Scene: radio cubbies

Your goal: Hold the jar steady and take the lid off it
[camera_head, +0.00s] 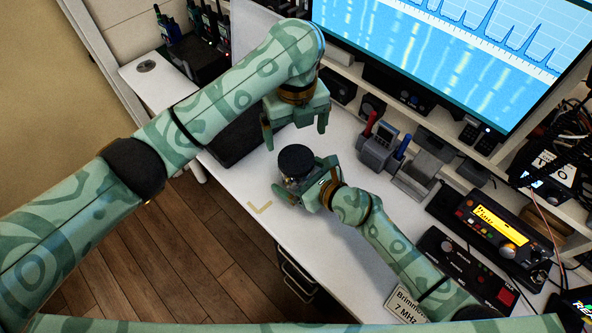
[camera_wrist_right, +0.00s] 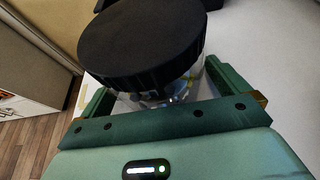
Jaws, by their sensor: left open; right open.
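The jar (camera_head: 291,183) stands on the white desk. It is clear, with small things inside, and wears a black lid (camera_head: 295,159). In the right wrist view the lid (camera_wrist_right: 143,42) sits on top of the jar (camera_wrist_right: 188,84). My right gripper (camera_head: 304,182) is at the jar from the right, low down, with its open fingers on either side of it. The wrist view shows a finger at each side of the jar; whether they touch it I cannot tell. My left gripper (camera_head: 296,133) is open and empty, pointing down above and behind the lid.
A big monitor (camera_head: 460,50) stands at the back right. A grey holder with red and blue tools (camera_head: 383,148) is right of the jar. A radio (camera_head: 490,228) sits further right. The desk's front edge is close to the jar.

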